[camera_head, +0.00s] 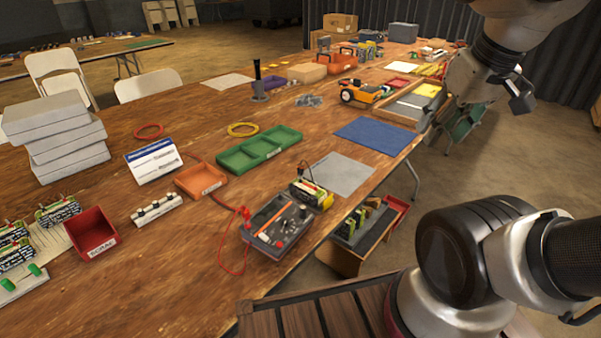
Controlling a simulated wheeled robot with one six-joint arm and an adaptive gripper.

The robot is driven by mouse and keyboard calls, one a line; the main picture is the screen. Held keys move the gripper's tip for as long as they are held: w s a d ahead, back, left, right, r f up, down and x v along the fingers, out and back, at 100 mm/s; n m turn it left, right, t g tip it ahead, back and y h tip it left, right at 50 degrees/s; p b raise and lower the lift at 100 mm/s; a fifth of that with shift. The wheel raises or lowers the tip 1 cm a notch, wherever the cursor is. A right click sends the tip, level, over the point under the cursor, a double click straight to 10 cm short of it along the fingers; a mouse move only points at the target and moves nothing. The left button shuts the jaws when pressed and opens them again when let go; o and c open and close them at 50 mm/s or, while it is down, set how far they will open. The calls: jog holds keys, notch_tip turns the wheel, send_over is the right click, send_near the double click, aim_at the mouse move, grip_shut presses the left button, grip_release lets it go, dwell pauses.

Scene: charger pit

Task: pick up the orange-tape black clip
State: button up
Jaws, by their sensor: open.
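A grey charger box (278,228) with a dark panel sits near the front edge of the wooden table. Small orange and red parts lie on its top, too small to tell apart. A red clip (244,212) on a red cable lies at its left side. A battery pack (312,194) with a dark lead stands against its back right. I cannot make out for certain a black clip with orange tape. My gripper (474,108) is at the upper right, open and empty, beyond the table's right edge and well apart from the charger.
The wooden table (110,300) carries an orange tray (201,187), a green tray (240,163), a red bin (92,243) and a white-blue box (153,160). A grey mat (343,180) and blue mat (372,140) are bare. A crate (352,262) stands below the right edge.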

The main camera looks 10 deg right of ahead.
jog(key=n+y, duration=0.3)
jog(key=n, duration=0.4)
send_over(301, 165)
jog(key=s+d, duration=0.2)
notch_tip(301, 165, down, 20)
jog(key=x, duration=0.7)
jog(key=shift+s+a+f, duration=0.15)
jog(key=shift+s+f, duration=0.05)
jog(key=shift+f, duration=0.25)
jog(key=c, duration=0.9)
